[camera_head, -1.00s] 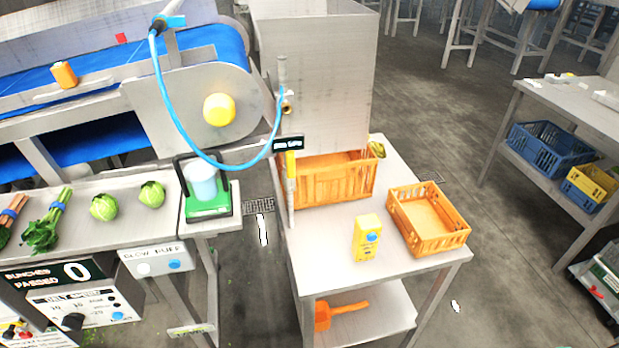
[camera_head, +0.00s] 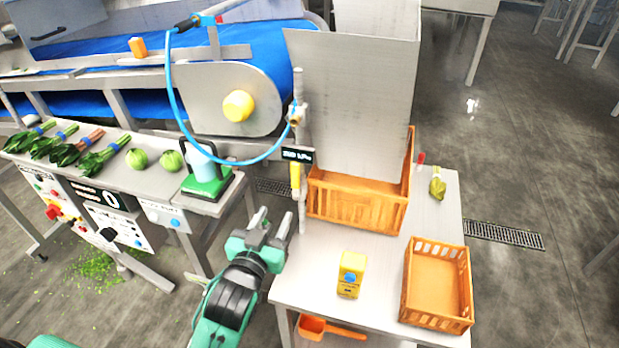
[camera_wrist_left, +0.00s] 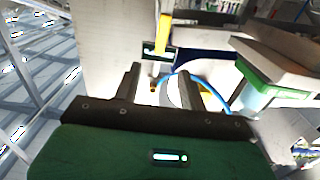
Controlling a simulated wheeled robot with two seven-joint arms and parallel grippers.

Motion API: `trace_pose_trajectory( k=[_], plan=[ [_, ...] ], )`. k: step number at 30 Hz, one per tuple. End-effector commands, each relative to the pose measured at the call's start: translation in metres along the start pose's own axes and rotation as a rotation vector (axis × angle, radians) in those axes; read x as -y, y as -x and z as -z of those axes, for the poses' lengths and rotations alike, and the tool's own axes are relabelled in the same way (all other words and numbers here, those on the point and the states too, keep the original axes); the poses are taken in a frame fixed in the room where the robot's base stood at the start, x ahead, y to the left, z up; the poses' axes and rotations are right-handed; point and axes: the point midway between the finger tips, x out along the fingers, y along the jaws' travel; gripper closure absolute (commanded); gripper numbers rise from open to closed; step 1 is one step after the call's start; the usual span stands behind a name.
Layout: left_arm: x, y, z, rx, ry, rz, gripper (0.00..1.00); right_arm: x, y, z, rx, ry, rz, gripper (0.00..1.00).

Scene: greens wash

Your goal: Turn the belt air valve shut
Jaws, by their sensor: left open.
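The air valve's yellow lever (camera_head: 295,176) stands upright along a thin vertical pipe at the table's left edge. A small black display (camera_head: 297,155) sits just above it, and a blue hose (camera_head: 180,108) joins the pipe higher up at a brass fitting. My left gripper (camera_head: 273,222) is open and empty, just below and left of the lever, apart from it. In the left wrist view the yellow lever (camera_wrist_left: 165,33) and the display (camera_wrist_left: 160,52) show beyond the open fingers (camera_wrist_left: 156,88). My right gripper is not in view.
A metal chute (camera_head: 350,100) stands over an orange crate (camera_head: 350,205) right of the pipe. A yellow carton (camera_head: 351,273) and an empty orange basket (camera_head: 437,285) share the table. A green scale (camera_head: 207,183) and the belt's rounded end (camera_head: 210,95) are to the left.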

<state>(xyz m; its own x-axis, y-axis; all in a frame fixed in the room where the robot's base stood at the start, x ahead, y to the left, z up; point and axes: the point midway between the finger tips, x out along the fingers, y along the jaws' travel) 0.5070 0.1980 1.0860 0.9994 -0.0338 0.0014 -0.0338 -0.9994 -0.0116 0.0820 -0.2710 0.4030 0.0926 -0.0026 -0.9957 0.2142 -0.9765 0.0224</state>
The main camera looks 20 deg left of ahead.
Motion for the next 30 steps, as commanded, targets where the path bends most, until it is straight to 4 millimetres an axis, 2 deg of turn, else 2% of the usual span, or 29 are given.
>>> trace_pose_trajectory(
  k=[7, 18, 24, 30],
  plan=[
    [0.000, -0.037, 0.003, -0.001, -0.002, -0.001, 0.58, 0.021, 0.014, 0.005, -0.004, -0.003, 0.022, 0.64],
    [0.000, -0.106, 0.002, 0.001, -0.002, -0.001, 0.58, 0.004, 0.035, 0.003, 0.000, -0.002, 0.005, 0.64],
    [0.000, -0.128, 0.001, 0.000, -0.001, -0.001, 0.58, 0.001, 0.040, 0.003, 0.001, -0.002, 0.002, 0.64],
    [0.000, -0.134, -0.001, 0.002, -0.001, -0.001, 0.58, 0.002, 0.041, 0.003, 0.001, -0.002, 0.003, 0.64]
  ],
)
